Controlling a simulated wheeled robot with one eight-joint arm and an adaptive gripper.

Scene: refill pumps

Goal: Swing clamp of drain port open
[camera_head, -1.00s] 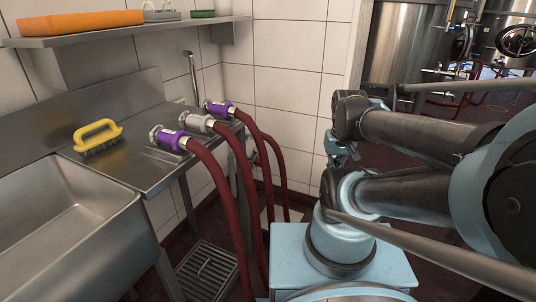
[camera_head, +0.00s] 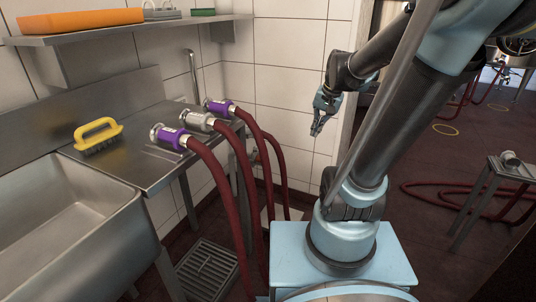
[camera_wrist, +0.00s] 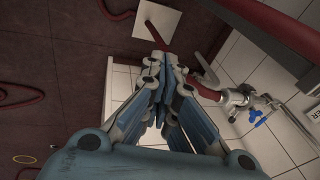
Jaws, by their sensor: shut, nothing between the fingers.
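My gripper (camera_head: 317,131) hangs in the air by the tiled wall in the head view, pointing down, right of the hoses. Its blue fingers are together and empty in the wrist view (camera_wrist: 165,65). In the wrist view, a metal fitting with a clamp-like part (camera_wrist: 237,97) joins a dark red hose (camera_wrist: 204,88) by the tiled wall, right of my fingers and apart from them. A blue handle (camera_wrist: 257,114) sits beside it. I cannot tell for sure whether this fitting is the drain port, or whether its clamp is open. In the head view the hoses largely hide that wall area.
Red hoses with purple (camera_head: 172,137) and silver (camera_head: 195,122) end fittings hang over the steel counter (camera_head: 140,168). A yellow brush (camera_head: 98,137) lies there. A floor grate (camera_head: 207,267) is below. A small metal table (camera_head: 510,168) and loose hose are at right.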

